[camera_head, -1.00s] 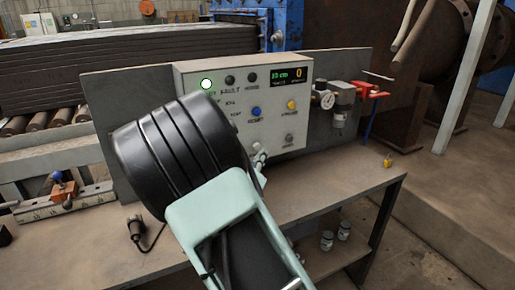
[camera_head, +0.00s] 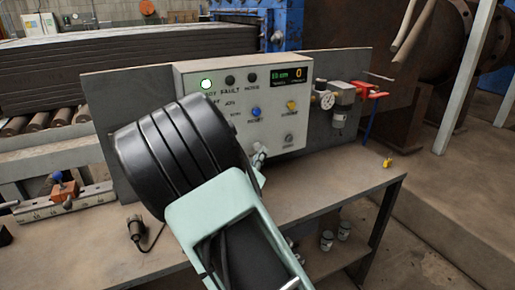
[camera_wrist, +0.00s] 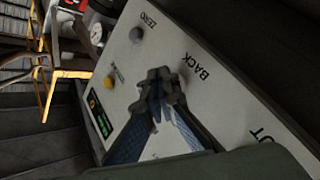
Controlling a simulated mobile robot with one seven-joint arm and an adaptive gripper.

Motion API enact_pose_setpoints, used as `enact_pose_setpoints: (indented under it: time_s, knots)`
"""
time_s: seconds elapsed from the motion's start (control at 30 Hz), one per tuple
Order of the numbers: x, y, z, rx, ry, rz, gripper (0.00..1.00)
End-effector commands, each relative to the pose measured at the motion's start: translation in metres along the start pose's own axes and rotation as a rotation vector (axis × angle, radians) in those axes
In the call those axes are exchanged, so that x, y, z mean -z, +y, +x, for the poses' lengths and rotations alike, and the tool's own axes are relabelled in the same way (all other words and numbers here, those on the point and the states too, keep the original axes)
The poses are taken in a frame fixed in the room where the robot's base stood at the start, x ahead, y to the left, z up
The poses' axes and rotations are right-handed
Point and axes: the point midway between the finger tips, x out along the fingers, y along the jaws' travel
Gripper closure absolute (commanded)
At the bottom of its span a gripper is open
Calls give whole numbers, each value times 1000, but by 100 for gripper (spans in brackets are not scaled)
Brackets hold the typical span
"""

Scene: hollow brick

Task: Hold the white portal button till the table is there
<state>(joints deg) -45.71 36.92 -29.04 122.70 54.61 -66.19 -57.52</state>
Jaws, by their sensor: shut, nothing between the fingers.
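The white control panel (camera_head: 285,72) stands at the back of the table (camera_head: 330,180), with labelled buttons and a green display (camera_head: 288,73). My gripper (camera_wrist: 160,82) is shut and empty, its fingertips at the panel face beside the word BACK in the wrist view. The white portal button is not clearly visible; the fingertips may cover it, and I cannot tell whether they press it. In the head view my own arm hides most of the gripper. A lit white-green lamp (camera_head: 206,84) shows at the panel's upper left.
A blue button (camera_head: 256,112), a yellow button (camera_head: 291,105) and a grey knob (camera_head: 289,138) are on the panel. An air regulator with a gauge (camera_head: 327,100) is to its right. A small yellow item (camera_head: 388,162) lies on the table's right end, which is otherwise mostly clear.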

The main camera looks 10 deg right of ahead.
Motion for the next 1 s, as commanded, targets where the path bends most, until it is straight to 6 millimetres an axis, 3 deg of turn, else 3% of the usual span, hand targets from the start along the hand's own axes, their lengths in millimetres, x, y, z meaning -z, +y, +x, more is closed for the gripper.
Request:
enact_pose_setpoints:
  time_s: [1.0]
  knots:
    - [4,-4,6,0,0,0,100]
